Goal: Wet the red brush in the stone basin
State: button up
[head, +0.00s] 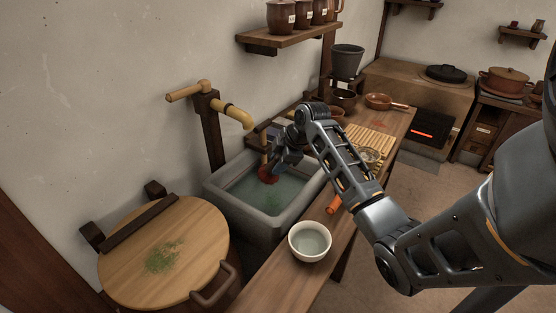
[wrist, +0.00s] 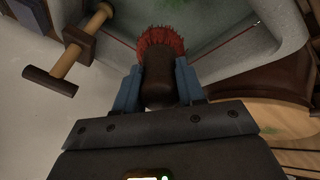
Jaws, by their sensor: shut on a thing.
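The grey stone basin (head: 285,222) holds greenish water and stands against the wall in the head view; its pale inner wall fills the upper part of the wrist view (wrist: 225,55). My gripper (head: 280,165) is over the basin, reaching in from the right. It is shut on the dark handle of the red brush (head: 268,177). In the wrist view the handle sits between the two blue fingers (wrist: 158,88), with the red bristles (wrist: 160,42) beyond them. The bristles point down at the water; I cannot tell whether they touch it.
A wooden spout (head: 232,114) reaches over the basin from the wall. A white bowl (head: 310,256) stands on the wooden counter (head: 285,285) in front. A round wooden lid (head: 205,225) with green herbs lies at the left. Pans and a slatted mat (head: 368,138) are farther back.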

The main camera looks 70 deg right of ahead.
notch_tip(320, 180, down, 8)
jog(key=b, duration=0.5)
dwell(0.8)
notch_tip(320, 180, up, 10)
jog(key=p, duration=0.9)
jog(key=shift+r, duration=1.2)
dwell(1.4)
jog(key=shift+r, duration=2)
